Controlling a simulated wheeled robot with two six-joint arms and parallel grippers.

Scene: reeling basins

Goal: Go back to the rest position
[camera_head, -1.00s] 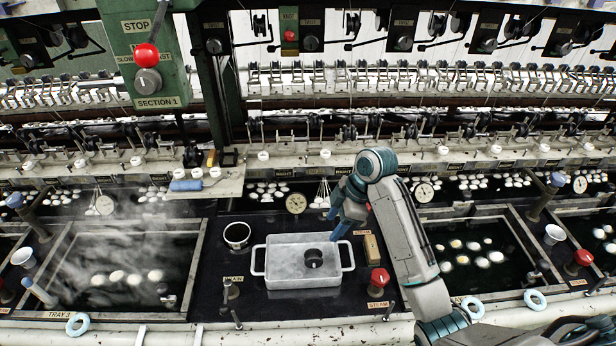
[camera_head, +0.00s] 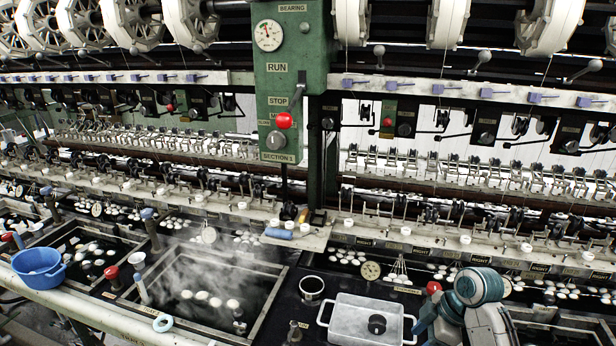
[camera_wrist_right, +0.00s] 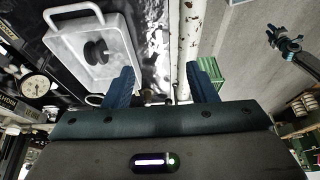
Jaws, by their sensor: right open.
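My right gripper (camera_wrist_right: 162,82) shows in the right wrist view with its two blue fingers apart and nothing between them. In the head view my right arm (camera_head: 480,290) is at the lower right, beside the tray. The gripper's fingertips are mostly hidden there. The white two-handled tray (camera_head: 345,322) stands on the dark counter and holds a small dark round piece (camera_head: 377,325). The tray also shows in the right wrist view (camera_wrist_right: 127,40), beyond the left finger. A small jointed part with blue tips (camera_wrist_right: 285,42), perhaps my left gripper, is at the upper right there; its opening is unclear.
A steaming basin with white cocoons (camera_head: 208,298) lies left of the tray. A blue bucket (camera_head: 40,268) stands at the far left. The green post (camera_head: 290,80) and reeling machinery rise behind.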

